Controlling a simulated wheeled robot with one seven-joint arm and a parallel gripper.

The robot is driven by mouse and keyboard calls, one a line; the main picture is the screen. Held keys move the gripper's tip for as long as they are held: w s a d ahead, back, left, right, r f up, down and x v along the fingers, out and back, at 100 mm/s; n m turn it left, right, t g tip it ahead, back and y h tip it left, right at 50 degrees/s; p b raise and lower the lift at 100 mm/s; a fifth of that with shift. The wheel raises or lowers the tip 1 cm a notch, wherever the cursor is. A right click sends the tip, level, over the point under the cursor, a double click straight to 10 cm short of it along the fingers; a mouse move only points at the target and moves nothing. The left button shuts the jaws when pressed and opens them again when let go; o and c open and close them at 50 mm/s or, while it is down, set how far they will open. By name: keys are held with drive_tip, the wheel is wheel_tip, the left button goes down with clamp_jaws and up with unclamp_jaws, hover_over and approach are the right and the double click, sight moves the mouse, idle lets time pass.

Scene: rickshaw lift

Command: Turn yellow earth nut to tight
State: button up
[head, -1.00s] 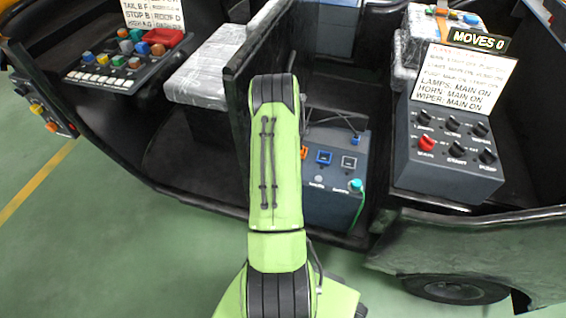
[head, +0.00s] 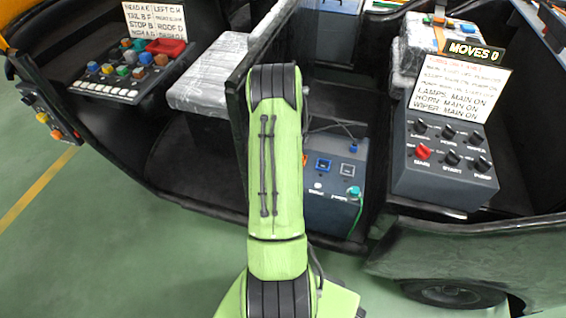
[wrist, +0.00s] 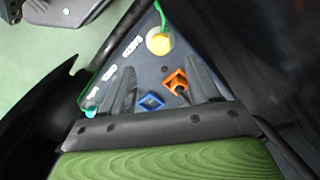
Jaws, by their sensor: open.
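The yellow earth nut (wrist: 160,43) shows in the wrist view as a round yellow piece near the top corner of a dark panel (wrist: 130,68). A green wire runs up from it. My gripper (wrist: 163,68) is open and empty, its two dark fingers apart over the panel. The nut lies beyond the fingertips, roughly between their lines, and appears apart from them. In the head view the nut and my gripper are hidden behind my green arm. The same panel seems to be the grey box (head: 332,210) there.
Near the fingers are an orange square fitting (wrist: 175,82) and a blue one (wrist: 151,102). A teal knob (head: 353,192) sits on the box. A switch box (head: 444,165) stands to the right, a black partition (head: 237,110) to the left. Open green floor (head: 120,250) lies in front.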

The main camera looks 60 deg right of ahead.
wheel_tip(320, 180, up, 7)
drive_tip(key=p, duration=0.1)
drive_tip(key=shift+p, duration=0.3)
drive_tip(key=shift+f, duration=0.1)
